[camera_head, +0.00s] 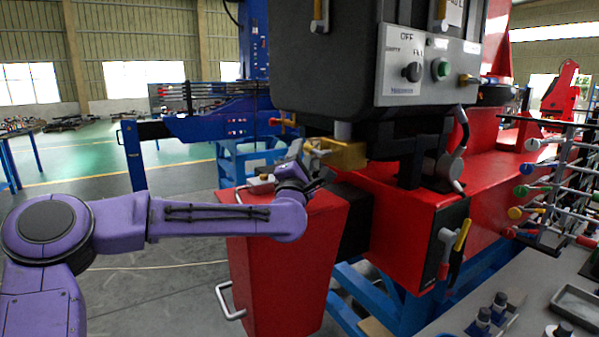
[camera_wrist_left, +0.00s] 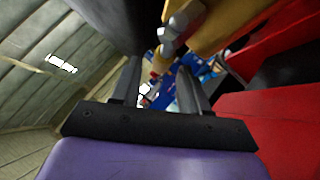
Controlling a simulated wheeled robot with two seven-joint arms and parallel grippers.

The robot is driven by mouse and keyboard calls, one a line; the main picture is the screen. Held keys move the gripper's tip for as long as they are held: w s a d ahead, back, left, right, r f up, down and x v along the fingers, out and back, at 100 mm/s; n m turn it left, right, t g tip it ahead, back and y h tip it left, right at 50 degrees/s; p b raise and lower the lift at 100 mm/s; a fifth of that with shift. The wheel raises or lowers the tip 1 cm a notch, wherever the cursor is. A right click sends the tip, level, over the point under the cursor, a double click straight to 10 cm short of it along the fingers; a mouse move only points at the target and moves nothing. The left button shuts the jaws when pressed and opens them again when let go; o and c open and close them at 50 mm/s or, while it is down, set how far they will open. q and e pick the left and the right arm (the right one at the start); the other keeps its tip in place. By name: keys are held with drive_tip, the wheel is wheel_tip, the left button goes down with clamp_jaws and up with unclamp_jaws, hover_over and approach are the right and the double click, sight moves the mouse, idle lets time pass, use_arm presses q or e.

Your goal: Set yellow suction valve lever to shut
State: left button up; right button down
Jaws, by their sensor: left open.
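A yellow brass valve body (camera_head: 340,153) sits under the dark tank in the head view. In the left wrist view a yellow part (camera_wrist_left: 230,22), apparently the same valve, is at the upper right with a grey rounded fitting (camera_wrist_left: 178,27) by it. My left gripper (camera_head: 312,178) is just below and left of the valve; its fingers are small and partly merged with the background. Another yellow-handled lever (camera_head: 462,235) is on the red body's side. My right gripper is not in view.
The dark tank (camera_head: 345,85) with a control panel (camera_head: 428,65) hangs above the valve. A red box (camera_head: 285,260) with a side handle stands under my left forearm. A rack with coloured knobs (camera_head: 545,190) and a grey bench (camera_head: 535,290) are at the right.

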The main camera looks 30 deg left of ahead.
use_arm(q)
drive_tip(key=b+v, duration=0.2)
drive_tip(key=v, duration=0.5)
